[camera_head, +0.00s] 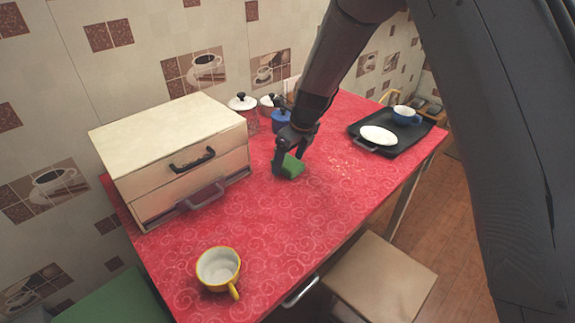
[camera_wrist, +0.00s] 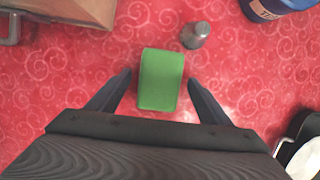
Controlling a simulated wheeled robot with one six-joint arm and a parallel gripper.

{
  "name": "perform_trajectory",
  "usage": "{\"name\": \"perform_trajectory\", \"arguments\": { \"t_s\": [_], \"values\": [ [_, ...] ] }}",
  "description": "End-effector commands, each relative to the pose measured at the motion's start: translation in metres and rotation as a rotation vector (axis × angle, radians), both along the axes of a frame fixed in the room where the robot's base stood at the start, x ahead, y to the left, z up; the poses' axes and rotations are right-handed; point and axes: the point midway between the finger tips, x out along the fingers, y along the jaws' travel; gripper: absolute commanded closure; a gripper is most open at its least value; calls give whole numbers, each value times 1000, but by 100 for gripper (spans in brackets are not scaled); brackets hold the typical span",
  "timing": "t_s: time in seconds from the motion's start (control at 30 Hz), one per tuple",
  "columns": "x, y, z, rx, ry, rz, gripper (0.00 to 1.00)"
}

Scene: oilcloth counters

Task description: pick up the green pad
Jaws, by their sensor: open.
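The green pad (camera_head: 291,166) is a small green block on the red oilcloth counter, near its middle in the head view. My gripper (camera_head: 288,162) is right at it, pointing down. In the wrist view the green pad (camera_wrist: 161,80) lies between the two fingers of my gripper (camera_wrist: 160,82), with a visible gap of red cloth on each side. The fingers are open. In the head view the fingers partly cover the pad.
A cream drawer box (camera_head: 170,150) stands to the left. Lidded jars, one blue (camera_head: 281,118), stand behind. A small grey object (camera_wrist: 195,35) sits just beyond the pad. A black tray (camera_head: 365,130) is at right, a yellow cup (camera_head: 218,268) in front.

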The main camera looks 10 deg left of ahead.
Motion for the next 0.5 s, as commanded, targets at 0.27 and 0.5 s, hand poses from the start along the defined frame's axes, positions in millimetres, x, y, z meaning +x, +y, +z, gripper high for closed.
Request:
{"name": "perform_trajectory", "arguments": {
  "t_s": [0.27,0.5],
  "values": [
    [0,0,0,0,0,0,32],
    [0,0,0,0,0,0,71]
  ]
}}
